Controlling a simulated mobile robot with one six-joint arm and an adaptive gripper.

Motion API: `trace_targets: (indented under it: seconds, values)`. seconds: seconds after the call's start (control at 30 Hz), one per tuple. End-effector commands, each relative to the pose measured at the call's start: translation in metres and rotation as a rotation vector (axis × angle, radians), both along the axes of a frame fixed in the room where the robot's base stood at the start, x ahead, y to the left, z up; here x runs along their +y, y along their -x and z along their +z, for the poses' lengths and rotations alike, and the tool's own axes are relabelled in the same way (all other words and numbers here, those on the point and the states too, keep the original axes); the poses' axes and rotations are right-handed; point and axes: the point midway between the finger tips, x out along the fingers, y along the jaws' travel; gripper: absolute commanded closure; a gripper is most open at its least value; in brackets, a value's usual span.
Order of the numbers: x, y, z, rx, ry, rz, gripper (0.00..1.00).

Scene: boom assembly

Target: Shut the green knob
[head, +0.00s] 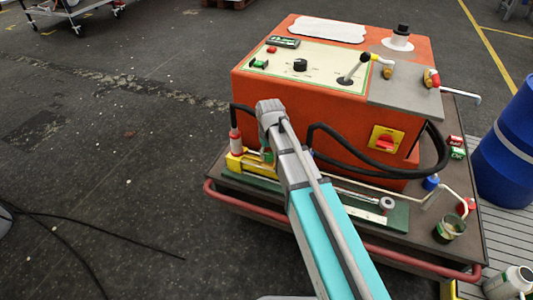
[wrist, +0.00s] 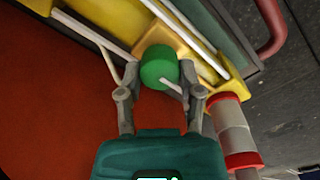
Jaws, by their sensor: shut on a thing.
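The green knob (wrist: 158,66) shows in the wrist view, a short round cap on a yellow fitting, with a thin pale bar at its near side. My gripper (wrist: 161,88) has one finger on each side of the knob's near part and is shut on it. In the head view a small part of the green knob (head: 268,157) shows beside my arm, low at the front of the orange machine. My arm hides most of the fingers there.
The orange machine (head: 330,125) stands right behind the knob. A red-and-white cylinder (wrist: 235,130) rises close to my right finger. Yellow blocks (head: 236,161), thin rods and a black hose (head: 350,165) crowd the front. A red rail (head: 240,213) edges the platform.

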Motion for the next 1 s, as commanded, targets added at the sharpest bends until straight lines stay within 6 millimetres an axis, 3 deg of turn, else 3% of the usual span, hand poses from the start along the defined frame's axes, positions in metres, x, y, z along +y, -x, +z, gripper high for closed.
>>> trace_targets:
  seconds: [0.13,0.17,0.33,0.77,1.0]
  values:
    - [-0.004,0.001,0.000,0.002,0.011,-0.002,1.00]
    - [-0.005,0.001,0.000,0.003,0.011,-0.002,0.51]
    - [-0.004,0.001,0.000,0.002,0.008,-0.001,0.19]
    - [-0.001,0.001,0.001,0.001,0.005,0.002,0.18]
    - [0.006,0.002,0.013,0.001,0.004,0.021,0.18]
